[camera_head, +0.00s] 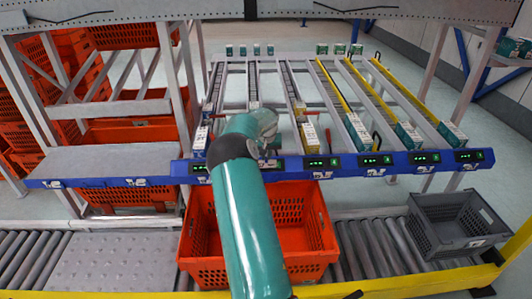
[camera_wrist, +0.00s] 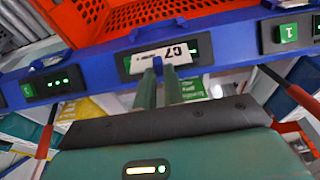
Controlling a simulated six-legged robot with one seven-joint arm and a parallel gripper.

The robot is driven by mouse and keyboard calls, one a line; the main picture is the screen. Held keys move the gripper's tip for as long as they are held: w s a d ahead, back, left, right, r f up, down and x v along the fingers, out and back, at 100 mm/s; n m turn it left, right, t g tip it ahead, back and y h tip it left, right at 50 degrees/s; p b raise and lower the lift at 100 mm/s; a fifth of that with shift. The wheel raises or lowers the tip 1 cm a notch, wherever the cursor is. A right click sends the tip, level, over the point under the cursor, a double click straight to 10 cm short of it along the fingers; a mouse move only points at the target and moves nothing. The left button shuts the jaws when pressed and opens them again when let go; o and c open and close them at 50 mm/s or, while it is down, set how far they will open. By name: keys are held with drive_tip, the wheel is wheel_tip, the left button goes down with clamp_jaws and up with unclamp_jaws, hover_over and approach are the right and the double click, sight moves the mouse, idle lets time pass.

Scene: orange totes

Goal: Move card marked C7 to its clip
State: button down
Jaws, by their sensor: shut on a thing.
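The white card marked C7 (camera_wrist: 180,50) is in the middle of the wrist view, between the tips of my gripper (camera_wrist: 159,68). The gripper's two green fingers are close together and shut on it. The card lies against or just in front of a blue rail (camera_wrist: 100,62) and partly covers a display there. I cannot tell whether it touches the rail or a clip. In the head view my arm hides the gripper and the card, near the middle of the blue rail (camera_head: 90,178).
An orange tote (camera_head: 312,235) stands on the rollers below the rail; a grey crate (camera_head: 455,235) stands at right. Lit displays (camera_head: 322,162) and small white labels line the rail. Boxes (camera_head: 408,137) stand in the lanes behind it. Orange totes (camera_head: 25,110) are stacked at left.

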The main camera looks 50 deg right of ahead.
drive_tip(key=shift+a+f, duration=0.15)
drive_tip(key=shift+a, duration=0.05)
drive_tip(key=shift+s+f, duration=0.1)
drive_tip(key=shift+f, duration=1.8)
